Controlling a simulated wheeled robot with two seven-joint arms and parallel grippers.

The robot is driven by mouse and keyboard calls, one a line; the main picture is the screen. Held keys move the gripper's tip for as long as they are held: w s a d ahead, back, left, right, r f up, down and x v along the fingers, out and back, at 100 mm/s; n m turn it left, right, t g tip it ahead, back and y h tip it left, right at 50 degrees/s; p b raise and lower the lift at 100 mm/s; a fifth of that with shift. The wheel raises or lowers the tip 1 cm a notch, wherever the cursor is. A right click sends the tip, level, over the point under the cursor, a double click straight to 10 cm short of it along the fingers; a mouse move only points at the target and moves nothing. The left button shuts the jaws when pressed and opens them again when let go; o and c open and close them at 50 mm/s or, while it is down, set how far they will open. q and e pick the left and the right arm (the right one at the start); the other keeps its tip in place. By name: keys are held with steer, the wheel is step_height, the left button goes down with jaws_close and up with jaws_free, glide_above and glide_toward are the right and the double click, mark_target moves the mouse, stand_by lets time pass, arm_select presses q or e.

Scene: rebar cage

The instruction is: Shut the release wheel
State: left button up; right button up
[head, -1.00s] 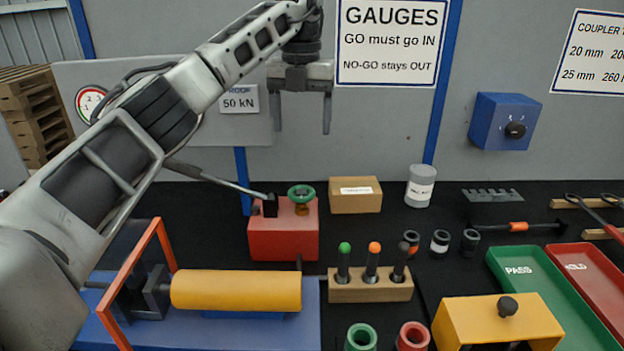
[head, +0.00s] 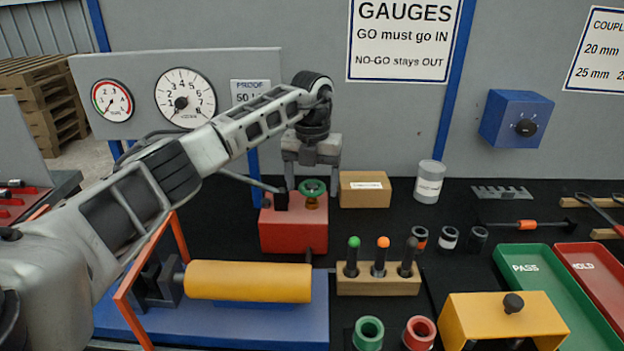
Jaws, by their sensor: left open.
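The release wheel (head: 312,187) is a small green handwheel on a brass stem, on top of the red pump box (head: 293,232) at the centre. My left gripper (head: 312,181) points down at the wheel, its two fingers apart, one to each side of it in the picture. The finger tips end near the wheel's height; I cannot tell whether they touch it or are still behind or above it. My right gripper is not in the head view.
A pump lever (head: 248,181) slopes left from the red box. A cardboard box (head: 365,190) stands close to its right. A wooden block (head: 378,285) with several gauges is in front right. A yellow cylinder (head: 248,281) in an orange-framed rig lies in front left.

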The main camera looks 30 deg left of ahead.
arm_select(q)
steer(key=c, duration=1)
steer(key=shift+o, duration=0.2)
